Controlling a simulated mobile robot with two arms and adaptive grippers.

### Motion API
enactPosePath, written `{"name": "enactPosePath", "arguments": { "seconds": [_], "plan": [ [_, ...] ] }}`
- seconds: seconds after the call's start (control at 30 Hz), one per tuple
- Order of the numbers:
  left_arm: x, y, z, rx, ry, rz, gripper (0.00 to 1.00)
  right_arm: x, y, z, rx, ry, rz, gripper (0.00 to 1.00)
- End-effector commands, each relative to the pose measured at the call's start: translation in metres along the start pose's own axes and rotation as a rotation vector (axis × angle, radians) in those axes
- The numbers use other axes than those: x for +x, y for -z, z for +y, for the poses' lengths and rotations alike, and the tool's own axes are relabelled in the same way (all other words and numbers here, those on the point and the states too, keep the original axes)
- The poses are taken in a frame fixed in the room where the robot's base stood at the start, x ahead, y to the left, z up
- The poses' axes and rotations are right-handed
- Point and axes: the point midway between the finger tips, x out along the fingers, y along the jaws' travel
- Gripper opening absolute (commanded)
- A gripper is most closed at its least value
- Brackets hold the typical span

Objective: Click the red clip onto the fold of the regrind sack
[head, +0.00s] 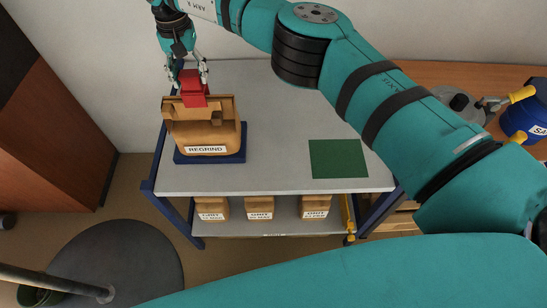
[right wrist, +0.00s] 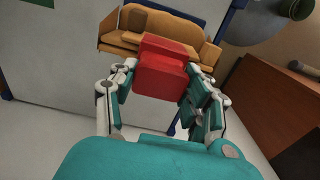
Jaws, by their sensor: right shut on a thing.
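The regrind sack (head: 207,138) is a brown paper sack labelled REGRIND, standing upright on a blue base (head: 182,157) at the left of the grey bench top. Its top is folded. My right gripper (head: 190,78) is above and behind the sack, shut on the red clip (head: 194,90). The clip is at the sack's folded top edge; I cannot tell whether it touches or grips the fold. The right wrist view also shows the red clip (right wrist: 162,72) between the fingers, overlapping the sack (right wrist: 125,40). My left gripper is not in view.
A green mat (head: 338,158) lies at the right of the bench top (head: 280,110). Several labelled sacks (head: 260,208) stand on the lower shelf. A blue drum (head: 524,118) and a grey metal object are at the right. A wooden cabinet (head: 45,125) stands at the left.

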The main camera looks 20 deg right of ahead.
Motion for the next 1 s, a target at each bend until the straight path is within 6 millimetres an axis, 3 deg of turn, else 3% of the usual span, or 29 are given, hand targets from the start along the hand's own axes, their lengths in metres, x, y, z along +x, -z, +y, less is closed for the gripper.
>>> {"name": "enactPosePath", "arguments": {
  "seconds": [1.0],
  "plan": [
    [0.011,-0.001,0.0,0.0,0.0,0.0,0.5,0.016,0.0,0.0,0.0,0.0,0.0,0.0]
  ]
}}
